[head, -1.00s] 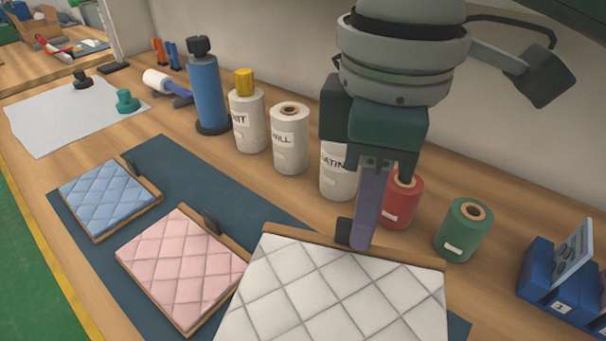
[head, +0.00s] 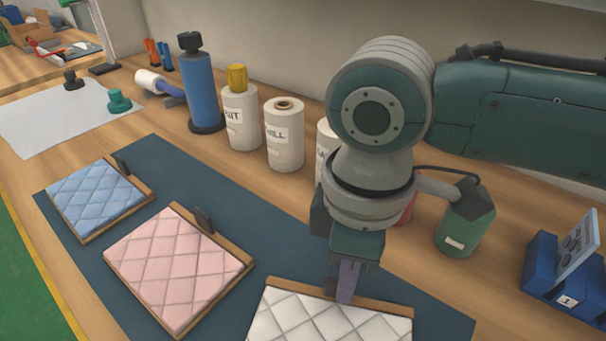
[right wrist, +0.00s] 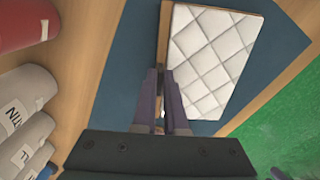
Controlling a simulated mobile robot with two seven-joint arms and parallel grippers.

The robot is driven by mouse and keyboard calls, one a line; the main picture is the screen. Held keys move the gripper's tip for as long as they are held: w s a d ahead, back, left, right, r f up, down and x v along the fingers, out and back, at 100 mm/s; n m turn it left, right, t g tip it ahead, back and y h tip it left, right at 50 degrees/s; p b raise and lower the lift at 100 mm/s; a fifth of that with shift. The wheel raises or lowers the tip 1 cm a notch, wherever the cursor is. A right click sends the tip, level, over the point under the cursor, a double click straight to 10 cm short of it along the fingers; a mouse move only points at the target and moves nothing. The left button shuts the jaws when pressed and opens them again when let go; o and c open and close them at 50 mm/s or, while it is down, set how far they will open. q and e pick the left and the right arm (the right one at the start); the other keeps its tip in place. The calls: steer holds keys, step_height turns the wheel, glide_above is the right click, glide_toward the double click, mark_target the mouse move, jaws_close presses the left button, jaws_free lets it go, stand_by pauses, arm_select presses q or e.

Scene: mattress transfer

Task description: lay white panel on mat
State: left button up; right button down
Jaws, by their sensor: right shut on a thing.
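The white quilted panel (head: 325,322) with a wooden edge is at the bottom of the head view, partly cut off. It also shows in the right wrist view (right wrist: 213,60). My right gripper (head: 344,290) is shut at the panel's wooden back edge; its purple fingers hide the part they hold. The dark blue mat (head: 265,235) spreads under the panel, and shows around it in the right wrist view (right wrist: 128,60). The panel is low over or on the mat; I cannot tell whether it touches. My left gripper is not in view.
A pink panel (head: 175,268) and a blue panel (head: 98,198) lie on the mat to the left. A blue bin (head: 560,285) is at the right.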

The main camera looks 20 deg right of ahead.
steer(key=shift+f, duration=0.15)
steer(key=c, duration=1)
jaws_free()
step_height(320, 180, up, 12)
steer(key=p, duration=0.2)
steer(key=m+y, duration=0.1)
steer(key=y, duration=0.1)
glide_above(317, 337)
step_height(317, 337, down, 2)
steer(key=s+f+m+t+y, duration=0.2)
steer(key=s+m, duration=0.1)
steer(key=s+d+m+h, duration=0.1)
steer(key=s+d+m, duration=0.1)
steer(key=d, duration=0.2)
steer(key=s+d+f+m+t+h, duration=0.1)
steer(key=s+d+m, duration=0.1)
steer(key=d, duration=0.2)
steer(key=s+d+m+h, duration=0.1)
steer(key=s+d+m, duration=0.1)
steer(key=d, duration=0.1)
steer(key=shift+s+d+f+t+h, duration=0.15)
steer(key=shift+s+d+t+h, duration=0.15)
steer(key=shift+s+d+h, duration=0.1)
